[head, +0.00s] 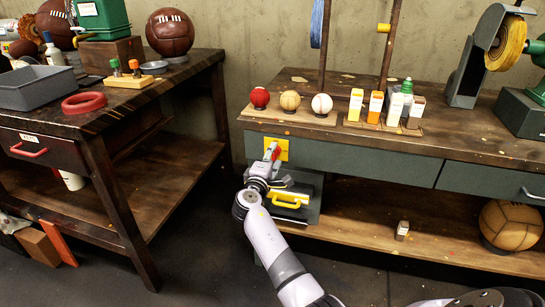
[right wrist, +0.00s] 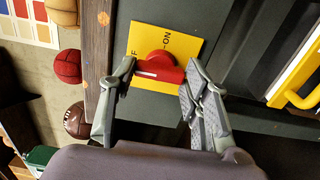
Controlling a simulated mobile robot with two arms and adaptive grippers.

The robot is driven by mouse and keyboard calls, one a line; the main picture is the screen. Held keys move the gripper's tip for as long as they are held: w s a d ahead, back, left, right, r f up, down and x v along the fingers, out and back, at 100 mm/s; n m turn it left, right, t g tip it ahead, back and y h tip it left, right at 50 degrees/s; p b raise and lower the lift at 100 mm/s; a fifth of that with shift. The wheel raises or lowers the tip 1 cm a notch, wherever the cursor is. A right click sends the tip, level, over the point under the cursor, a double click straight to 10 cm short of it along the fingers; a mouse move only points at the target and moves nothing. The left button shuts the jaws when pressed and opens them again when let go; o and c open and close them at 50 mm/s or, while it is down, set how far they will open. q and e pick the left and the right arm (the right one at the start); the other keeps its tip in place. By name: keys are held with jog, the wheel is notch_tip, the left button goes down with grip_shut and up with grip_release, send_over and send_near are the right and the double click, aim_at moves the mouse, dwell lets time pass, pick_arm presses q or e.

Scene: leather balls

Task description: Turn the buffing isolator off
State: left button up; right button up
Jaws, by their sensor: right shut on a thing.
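The buffing isolator is a red rotary knob on a yellow plate (head: 283,148), fixed to the front of the right bench below its top. In the right wrist view, the red knob (right wrist: 158,68) has a bar handle with a white line, and the plate (right wrist: 181,41) carries a partly hidden word ending in F and the word ON. My right gripper (right wrist: 158,75) is shut on the knob's bar, one finger at each end. In the head view my right gripper (head: 270,160) covers part of the plate. My left gripper is not in view.
A yellow-handled unit (head: 292,199) sits just below the isolator, close to my right arm. Red, tan and white balls (head: 290,101) line the bench edge above. A buffing wheel (head: 507,46) stands right. A brown table (head: 110,125) stands left, with floor between.

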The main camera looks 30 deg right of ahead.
jog(key=shift+r, duration=0.1)
jog(key=o, duration=1.2)
jog(key=shift+a, duration=0.1)
jog(key=v, duration=1.2)
